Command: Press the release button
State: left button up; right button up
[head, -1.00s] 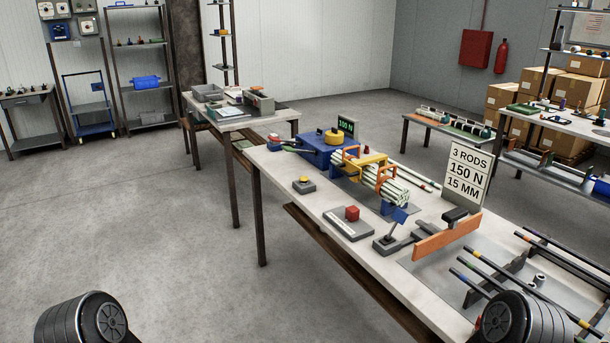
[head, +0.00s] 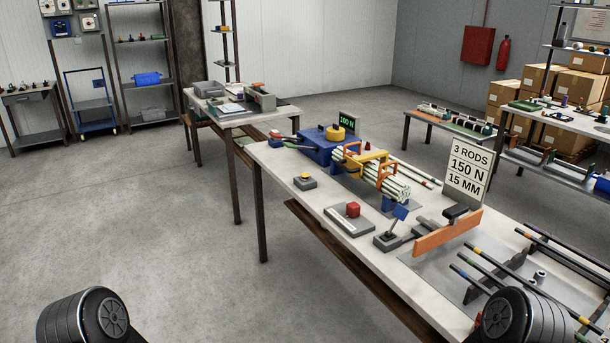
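A small grey box with a yellow button (head: 305,180) sits near the left edge of the long workbench. A red block-shaped button (head: 353,210) stands on a grey plate in front of it to the right. I cannot read which one is the release button. A blue unit with a yellow knob (head: 335,134) stands at the bench's far end, with a bundle of pale rods (head: 395,187) in a yellow and orange frame. Neither gripper shows; only black rounded parts of my arms are at the bottom corners.
The workbench (head: 320,203) runs diagonally toward the lower right. It also carries a lever block (head: 388,239), an orange bar (head: 448,233), a sign (head: 467,170) reading 3 rods, 150 N, 15 mm, and a rack of dark rods (head: 500,266). The floor to the left is clear.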

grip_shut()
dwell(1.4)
